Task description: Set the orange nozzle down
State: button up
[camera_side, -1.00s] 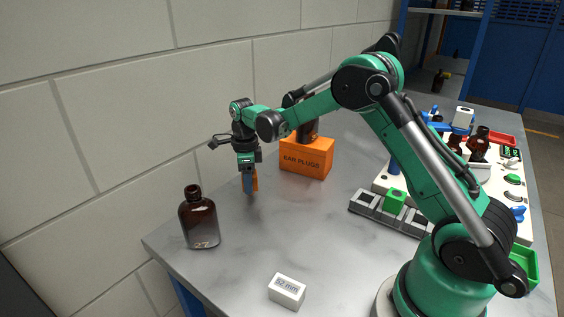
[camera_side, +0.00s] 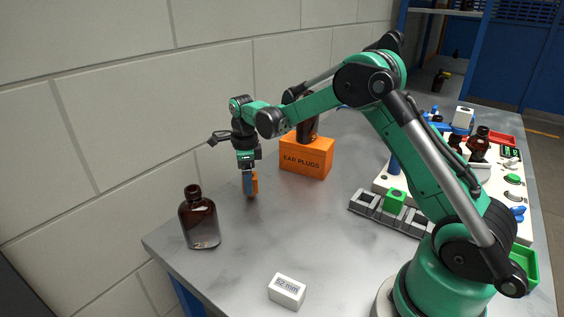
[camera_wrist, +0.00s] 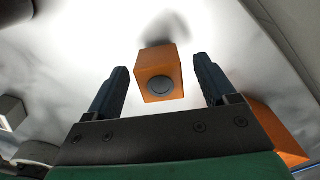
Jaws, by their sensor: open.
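The orange nozzle (camera_wrist: 159,73), a boxy piece with a dark grey round end, shows in the wrist view between the two blue fingers of my gripper (camera_wrist: 161,66). There is a visible gap on each side of it, so the fingers are open around it. In the side view the nozzle (camera_side: 256,184) is partly hidden behind the fingers of my gripper (camera_side: 250,192), which point down close to the grey tabletop. Its underside is hard to see there, but it appears to stand on the table.
An amber bottle (camera_side: 199,219) stands to the left front. An orange ear plugs box (camera_side: 306,158) stands to the right, with a dark bottle (camera_side: 308,129) on or behind it. A white 52 mm block (camera_side: 287,290) lies in front. A grey rack (camera_side: 374,211) holds a green block (camera_side: 395,200).

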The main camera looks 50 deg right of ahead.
notch_tip(320, 180, up, 10)
jog(key=s+a+r+n+t, duration=0.4)
jog(key=s+a+n, duration=0.3)
jog(key=n, duration=0.7)
jog(key=s+a+f+n+t, duration=0.1)
jog(key=s+f+n+t, duration=0.2)
jog(key=s+n, duration=0.5)
jog(key=n, duration=0.5)
jog(key=shift+s+a+f, duration=0.3)
jog(key=shift+a, duration=0.05)
